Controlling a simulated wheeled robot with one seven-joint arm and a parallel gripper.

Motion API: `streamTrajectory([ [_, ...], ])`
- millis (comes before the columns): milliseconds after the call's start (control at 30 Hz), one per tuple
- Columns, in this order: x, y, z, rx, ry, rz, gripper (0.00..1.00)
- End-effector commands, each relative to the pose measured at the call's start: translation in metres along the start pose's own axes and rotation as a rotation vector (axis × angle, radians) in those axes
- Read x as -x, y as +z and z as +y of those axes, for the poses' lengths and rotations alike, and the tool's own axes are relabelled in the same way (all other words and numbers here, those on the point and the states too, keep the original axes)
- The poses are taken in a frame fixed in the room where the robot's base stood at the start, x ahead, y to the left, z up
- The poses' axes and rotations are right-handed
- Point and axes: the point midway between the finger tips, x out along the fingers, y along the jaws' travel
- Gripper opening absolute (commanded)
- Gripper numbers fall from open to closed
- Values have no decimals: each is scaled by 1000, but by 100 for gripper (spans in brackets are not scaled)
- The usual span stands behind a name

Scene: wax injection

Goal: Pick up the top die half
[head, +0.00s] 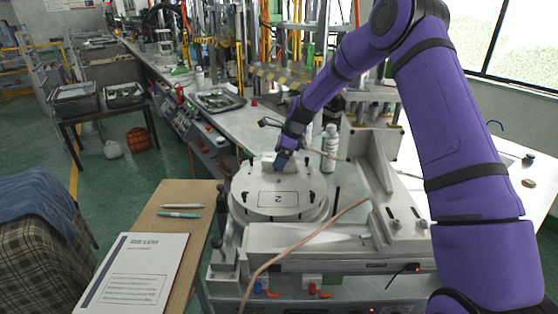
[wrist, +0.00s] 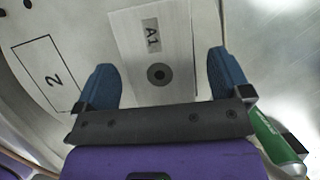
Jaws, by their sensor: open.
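The top die half, a pale metal block labelled A1 (wrist: 150,40), sits on the round turntable plate (wrist: 70,40). A dark round hole shows in its top face. In the head view the die half (head: 268,166) is at the far side of the round plate (head: 284,203), partly hidden by my gripper (head: 283,160). In the wrist view my gripper (wrist: 160,66) is open, its two blue fingers apart with the block below and between them. No finger is visibly closed on it. Whether the fingertips touch it I cannot tell.
A white bottle with a green label (head: 329,148) stands just right of the plate; its green side (wrist: 275,137) shows at the wrist view's right. Black pins rise around the plate. A metal bracket (head: 375,165) stands to the right. A wooden table (head: 180,193) with papers is at left.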

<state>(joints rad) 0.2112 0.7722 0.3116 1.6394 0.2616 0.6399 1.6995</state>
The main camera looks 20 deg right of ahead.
Motion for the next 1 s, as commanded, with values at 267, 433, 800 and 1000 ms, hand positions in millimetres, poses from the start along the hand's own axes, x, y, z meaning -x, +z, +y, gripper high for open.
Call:
streamTrajectory([
  [267,-2,-1,0,1,0,0,96],
  [433,-4,-2,0,1,0,1,96],
  [800,-4,-2,0,0,0,0,87],
  [1000,-4,-2,0,0,0,0,41],
])
